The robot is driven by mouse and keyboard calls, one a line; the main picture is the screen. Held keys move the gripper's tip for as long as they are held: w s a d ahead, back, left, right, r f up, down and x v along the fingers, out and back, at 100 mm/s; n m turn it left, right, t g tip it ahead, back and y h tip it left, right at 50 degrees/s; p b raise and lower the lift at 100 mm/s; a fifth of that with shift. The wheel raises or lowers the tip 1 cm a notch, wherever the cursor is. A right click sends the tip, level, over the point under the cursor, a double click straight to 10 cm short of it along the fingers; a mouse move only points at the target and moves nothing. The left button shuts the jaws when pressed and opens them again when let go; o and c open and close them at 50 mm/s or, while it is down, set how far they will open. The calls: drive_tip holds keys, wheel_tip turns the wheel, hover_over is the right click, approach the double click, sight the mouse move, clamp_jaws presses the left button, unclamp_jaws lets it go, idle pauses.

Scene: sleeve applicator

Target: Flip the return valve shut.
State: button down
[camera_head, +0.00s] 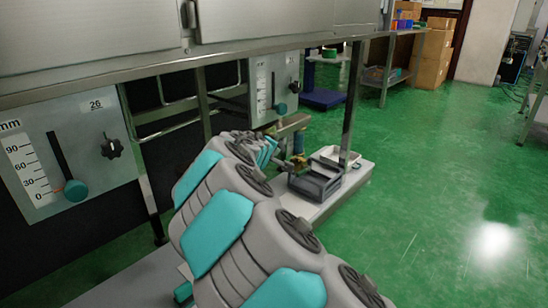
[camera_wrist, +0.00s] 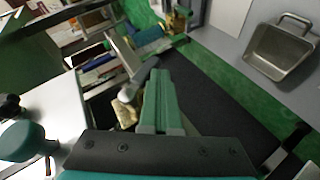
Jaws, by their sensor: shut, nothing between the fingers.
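A small brass-coloured fitting, which looks like the return valve (camera_head: 298,145), shows beyond my arm near the leg of the machine in the head view. A brass and yellowish fitting, probably the same valve (camera_wrist: 178,19), is at the top of the wrist view. I cannot make out its lever position. My gripper (camera_wrist: 160,76) has its green fingers together and empty. They point toward the fitting's side of the picture and are apart from it. In the head view my arm hides most of the gripper.
A metal bin (camera_wrist: 279,55) with a handle stands at the upper right of the wrist view. The machine panel (camera_head: 75,150) has a slider and a black knob (camera_head: 111,148). A second slider panel (camera_head: 273,85) stands farther back.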

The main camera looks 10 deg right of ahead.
drive_tip(key=shift+w+d+f+b, duration=0.1)
drive_tip(key=shift+f+b, duration=0.05)
drive_tip(key=shift+b, duration=0.15)
drive_tip(key=shift+w+d+b, duration=0.3)
drive_tip(key=shift+w+d, duration=0.35)
drive_tip(key=shift+d, duration=0.2)
drive_tip(key=shift+f, duration=0.1)
idle(0.9)
drive_tip(key=s+a+f+b, duration=0.1)
drive_tip(key=s+a, duration=0.6)
drive_tip(key=s, duration=0.3)
drive_tip(key=shift+a+f, duration=0.15)
